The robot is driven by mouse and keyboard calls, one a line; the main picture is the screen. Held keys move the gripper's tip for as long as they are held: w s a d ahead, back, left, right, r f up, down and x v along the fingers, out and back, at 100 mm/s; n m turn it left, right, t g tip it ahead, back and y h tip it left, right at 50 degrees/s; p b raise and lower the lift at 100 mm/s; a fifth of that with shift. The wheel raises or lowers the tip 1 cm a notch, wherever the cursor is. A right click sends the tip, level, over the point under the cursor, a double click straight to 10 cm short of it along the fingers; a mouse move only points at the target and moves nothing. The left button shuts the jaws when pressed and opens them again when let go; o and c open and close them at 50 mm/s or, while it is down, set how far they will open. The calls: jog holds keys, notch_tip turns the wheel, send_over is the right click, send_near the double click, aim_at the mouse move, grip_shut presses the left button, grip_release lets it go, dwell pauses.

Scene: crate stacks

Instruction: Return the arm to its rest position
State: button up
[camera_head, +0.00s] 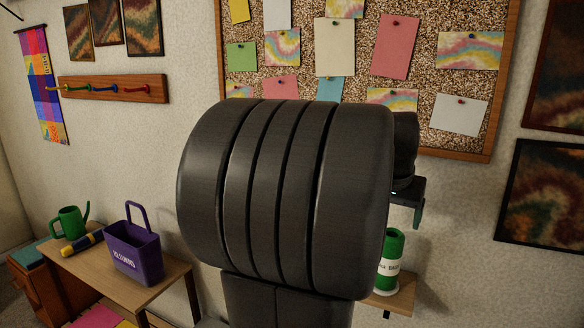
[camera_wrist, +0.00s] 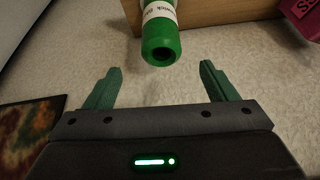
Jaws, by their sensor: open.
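My gripper (camera_wrist: 160,72) is open in the wrist view, with its two green fingers spread and nothing between them. A green bottle with a white label (camera_wrist: 160,40) is beyond the fingertips, apart from them. The bottle also shows in the head view (camera_head: 391,247), standing upright on a small wooden shelf (camera_head: 400,303). My dark arm fills the middle of the head view. Part of my gripper (camera_head: 418,212) shows above the bottle there, behind the arm; its other finger is hidden.
A purple basket (camera_head: 136,258) and a green watering can (camera_head: 70,224) stand on a wooden table (camera_head: 165,285) at the lower left. A corkboard (camera_head: 350,85) with pinned papers hangs behind my arm. Framed pictures (camera_head: 546,193) hang at the right. A dark red object (camera_wrist: 303,14) is at the wrist view's corner.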

aim_at(394, 232)
jog(key=b+x, duration=0.1)
jog(key=x, duration=1.2)
jog(key=shift+s+b, duration=0.15)
jog(key=shift+b, duration=0.2)
notch_tip(394, 232, up, 6)
jog(key=p, duration=0.4)
jog(key=shift+a+r, duration=0.1)
jog(key=shift+r, duration=0.3)
jog(key=shift+f, duration=0.1)
